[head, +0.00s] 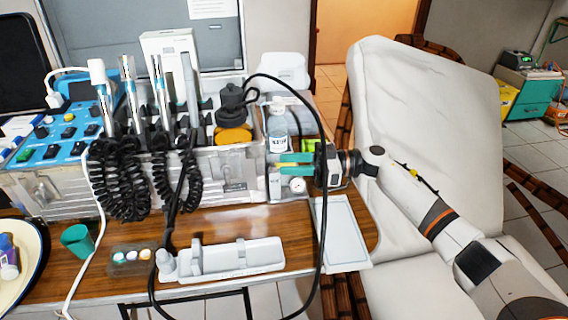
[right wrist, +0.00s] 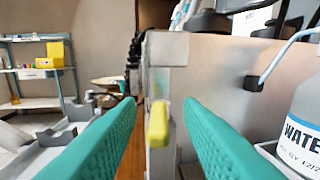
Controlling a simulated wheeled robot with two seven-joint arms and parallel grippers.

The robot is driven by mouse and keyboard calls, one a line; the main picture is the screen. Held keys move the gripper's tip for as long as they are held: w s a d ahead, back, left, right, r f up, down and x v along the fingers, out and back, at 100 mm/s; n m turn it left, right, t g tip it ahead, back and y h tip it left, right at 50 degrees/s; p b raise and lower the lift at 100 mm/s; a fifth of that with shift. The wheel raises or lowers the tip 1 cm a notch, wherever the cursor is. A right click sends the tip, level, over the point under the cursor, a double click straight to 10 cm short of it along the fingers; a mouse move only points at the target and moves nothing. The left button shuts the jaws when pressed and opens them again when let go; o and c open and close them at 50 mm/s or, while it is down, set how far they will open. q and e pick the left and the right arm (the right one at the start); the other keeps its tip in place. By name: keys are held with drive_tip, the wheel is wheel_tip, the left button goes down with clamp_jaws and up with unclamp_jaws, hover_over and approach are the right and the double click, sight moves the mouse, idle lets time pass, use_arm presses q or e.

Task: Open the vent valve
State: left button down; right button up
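A small yellow lever (right wrist: 157,122), likely the vent valve handle, sticks out from the metal side of the dental unit (right wrist: 225,70) in the right wrist view. My right gripper (head: 282,164) has teal fingers and reaches in from the right at the right end of the dental unit. In the right wrist view, its fingers (right wrist: 158,125) are apart, with the lever between them and a visible gap on both sides. My left gripper is not in view.
A water bottle (head: 277,135) stands close behind my right gripper, and a round gauge (head: 297,185) sits just below it. A black hose (head: 322,230) loops down past the gripper. A grey tray (head: 341,232) lies at the table's right edge, beside the white chair (head: 420,130).

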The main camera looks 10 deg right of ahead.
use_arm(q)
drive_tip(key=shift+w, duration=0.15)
use_arm(e)
drive_tip(key=s+d, duration=0.1)
drive_tip(key=d, duration=0.8)
drive_tip(key=shift+s+d, duration=0.3)
drive_tip(key=shift+d, duration=0.1)
